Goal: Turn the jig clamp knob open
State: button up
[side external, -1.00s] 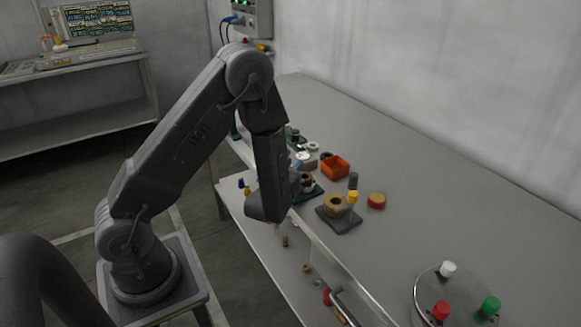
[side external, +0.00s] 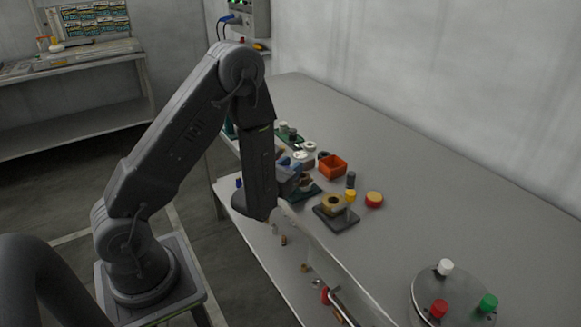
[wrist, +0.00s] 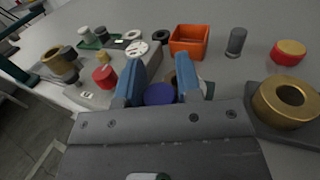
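My gripper (wrist: 160,72) has two blue fingers, set apart. In the wrist view a round purple-blue knob (wrist: 160,95) shows low between them, with a gap visible beside it; I cannot tell whether this is the jig clamp knob. Behind it, a dark and brownish part is mostly hidden by the right finger. In the side view my gripper (side external: 290,177) is over the table's front edge, by a green plate (side external: 308,194) left of a brass ring (side external: 333,202). That ring sits on a dark plate with a yellow knob (side external: 350,196); it also shows in the wrist view (wrist: 285,97).
An orange bin (wrist: 190,40), a grey cylinder (wrist: 236,42) and a red-and-yellow disc (wrist: 288,52) stand beyond the fingers. A red knob (wrist: 104,76) is to the left. A round tray with coloured caps (side external: 440,300) is nearer the camera. The table's back is clear.

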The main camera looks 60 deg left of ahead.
jog(key=o, duration=0.3)
jog(key=shift+o, duration=0.2)
jog(key=shift+s+d, duration=0.25)
jog(key=shift+s, duration=0.3)
jog(key=shift+s+d+r, duration=0.2)
jog(key=shift+s+r, duration=0.05)
jog(key=shift+s, duration=0.2)
jog(key=shift+s+d+r, duration=0.15)
jog(key=shift+s+r, duration=0.1)
jog(key=shift+s, duration=0.15)
notch_tip(320, 180, up, 4)
jog(key=shift+r, duration=1)
